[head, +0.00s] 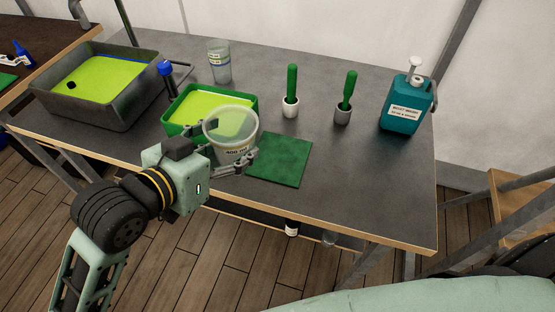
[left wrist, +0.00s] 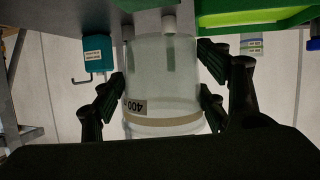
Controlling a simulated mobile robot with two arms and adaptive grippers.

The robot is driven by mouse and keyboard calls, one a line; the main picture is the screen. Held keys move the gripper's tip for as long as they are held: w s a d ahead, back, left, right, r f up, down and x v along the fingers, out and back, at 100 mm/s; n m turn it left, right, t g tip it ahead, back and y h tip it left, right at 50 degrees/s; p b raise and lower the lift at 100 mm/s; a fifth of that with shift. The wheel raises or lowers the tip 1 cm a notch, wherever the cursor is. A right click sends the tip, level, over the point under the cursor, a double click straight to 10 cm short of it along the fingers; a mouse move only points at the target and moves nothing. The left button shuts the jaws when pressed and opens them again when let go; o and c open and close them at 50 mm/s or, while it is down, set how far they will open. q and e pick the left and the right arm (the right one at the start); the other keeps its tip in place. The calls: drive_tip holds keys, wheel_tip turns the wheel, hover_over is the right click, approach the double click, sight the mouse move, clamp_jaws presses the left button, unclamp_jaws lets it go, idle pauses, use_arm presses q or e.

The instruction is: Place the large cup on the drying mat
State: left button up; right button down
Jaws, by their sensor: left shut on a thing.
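The large cup (head: 231,131) is a clear, see-through cup with a "400 ml" label. My left gripper (head: 229,158) is shut on it and holds it upright above the table, in front of the green tray and at the left edge of the drying mat. In the left wrist view the cup (left wrist: 165,80) stands between the gripper's fingers (left wrist: 165,105). The drying mat (head: 281,160) is a flat dark green square near the table's front edge, with nothing seen on it. My right gripper is not in view.
A green tray (head: 178,128) with yellow-green liquid and a grey basin (head: 45,106) stand left. A smaller clear cup (head: 219,66) stands behind. The table's front right (head: 370,190) is clear.

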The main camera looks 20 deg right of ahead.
sight(237, 155)
use_arm(q)
drive_tip(key=d, duration=0.1)
drive_tip(key=s+m+g+h, duration=0.1)
drive_tip(key=d+m+g, duration=0.1)
drive_tip(key=shift+s+d+f, duration=0.25)
drive_tip(key=shift+s+d, duration=0.05)
drive_tip(key=shift+s, duration=0.1)
drive_tip(key=shift+w+d+f, duration=0.15)
drive_tip(key=shift+d, duration=0.15)
drive_tip(key=x, duration=0.4)
drive_tip(key=w+a+x, duration=0.1)
drive_tip(key=x, duration=0.3)
drive_tip(key=f+x, duration=0.1)
drive_tip(key=x, duration=0.3)
drive_tip(key=shift+w+a+f+p, duration=0.15)
drive_tip(key=shift+w+a+p, duration=0.1)
drive_tip(key=shift+p, duration=0.15)
drive_tip(key=shift+w+d+f, duration=0.1)
drive_tip(key=shift+f, duration=0.05)
wheel_tip(237, 155, down, 3)
drive_tip(key=shift+f+p, duration=0.15)
drive_tip(key=shift+p, duration=0.15)
drive_tip(key=shift+f, duration=0.3)
drive_tip(key=shift+f, duration=0.15)
drive_tip(key=o, duration=1.2)
